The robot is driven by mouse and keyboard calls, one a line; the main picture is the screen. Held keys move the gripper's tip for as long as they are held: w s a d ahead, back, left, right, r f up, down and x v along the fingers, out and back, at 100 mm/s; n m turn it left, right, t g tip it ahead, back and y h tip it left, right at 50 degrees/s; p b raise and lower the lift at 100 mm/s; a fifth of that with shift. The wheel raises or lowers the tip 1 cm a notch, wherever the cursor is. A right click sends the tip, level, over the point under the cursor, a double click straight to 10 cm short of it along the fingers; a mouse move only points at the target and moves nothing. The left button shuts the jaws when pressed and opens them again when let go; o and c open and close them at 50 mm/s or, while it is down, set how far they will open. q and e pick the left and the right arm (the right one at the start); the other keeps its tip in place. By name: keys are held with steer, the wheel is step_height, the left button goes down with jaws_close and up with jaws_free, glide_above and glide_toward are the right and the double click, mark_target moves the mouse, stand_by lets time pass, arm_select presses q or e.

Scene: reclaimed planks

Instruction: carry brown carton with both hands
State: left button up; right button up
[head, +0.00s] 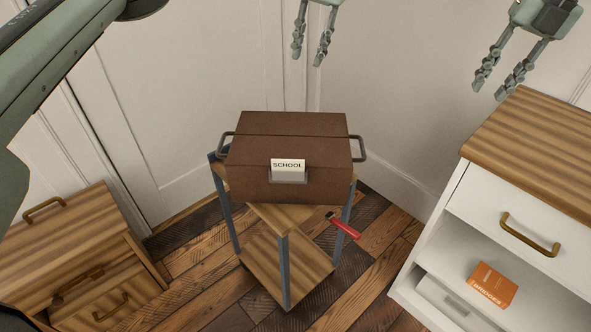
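The brown carton (255,155) is a dark brown box with a "SCHOOL" label on its front and a grey handle at each side. It sits on top of a small wooden stand (292,216) with blue-grey legs. My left gripper (308,60) hangs at the top middle, beyond and above the carton, with its fingers apart and empty. My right gripper (490,92) is at the upper right, above and right of the carton, also open and empty. Neither gripper touches the carton.
A red-handled tool (345,226) shows at the stand's right edge. A white cabinet (455,212) with a wooden top stands at right, holding an orange box (492,285). A wooden drawer unit (75,240) stands at left. White panelled walls (190,85) are close behind.

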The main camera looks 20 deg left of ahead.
step_height(320, 180, up, 12)
steer(key=d, duration=0.1)
steer(key=shift+d+f, duration=0.15)
steer(key=shift+d, duration=0.05)
steer(key=shift+f, duration=0.1)
stand_by(0.4)
